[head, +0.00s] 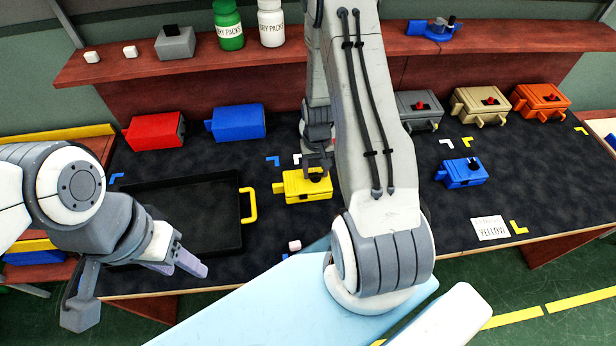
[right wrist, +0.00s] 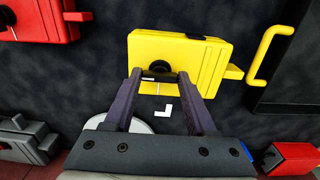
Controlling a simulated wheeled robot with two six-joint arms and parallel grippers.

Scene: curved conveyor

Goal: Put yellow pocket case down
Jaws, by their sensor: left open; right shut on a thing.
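The yellow pocket case (head: 301,188) is at the middle of the dark work mat, right of the black tray. My right gripper (head: 318,166) is over its back part, shut on it. In the right wrist view the yellow case (right wrist: 205,65) sits at the fingertips, with its round black knob between the two fingers (right wrist: 158,78). I cannot tell whether the case touches the mat. A yellow corner mark (head: 518,227) lies beside a card reading YELLOW (head: 490,228) at the front right. My left gripper (head: 180,262) is open and empty near the tray's front edge.
The black tray (head: 180,205) has a yellow handle (head: 250,204) close to the case. Red (head: 153,131) and blue (head: 237,122) cases stand behind. Another blue case (head: 461,173) lies right of my arm. Grey, tan and orange cases line the back right.

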